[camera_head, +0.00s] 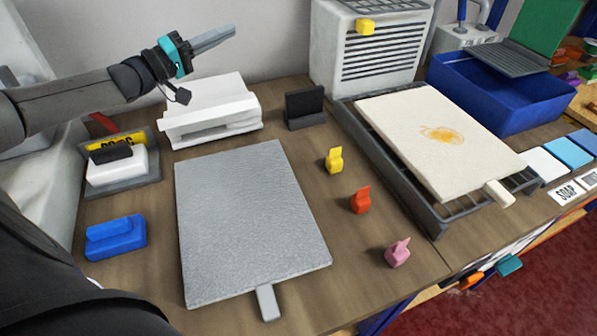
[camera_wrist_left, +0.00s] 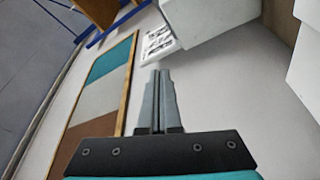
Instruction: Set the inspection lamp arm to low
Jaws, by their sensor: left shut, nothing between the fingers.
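My left gripper (camera_head: 232,33) is raised above the back left of the table, in front of the wall. Its two fingers are together with nothing between them; they also show shut in the left wrist view (camera_wrist_left: 157,75). I cannot pick out an inspection lamp arm for certain in either view. A low white device (camera_head: 212,112) with a flat lid stands below and beyond my left gripper, apart from it. A white vented unit (camera_head: 345,55) with a yellow knob (camera_head: 365,27) stands at the back middle. My right gripper is not in view.
A grey mat (camera_head: 245,220) with a tab lies in front. Yellow (camera_head: 334,160), orange (camera_head: 361,199) and pink (camera_head: 398,252) pieces stand beside it. A cream panel (camera_head: 440,135) lies on a dark rack. A blue bin (camera_head: 490,95) is behind it. A blue block (camera_head: 115,238) lies left.

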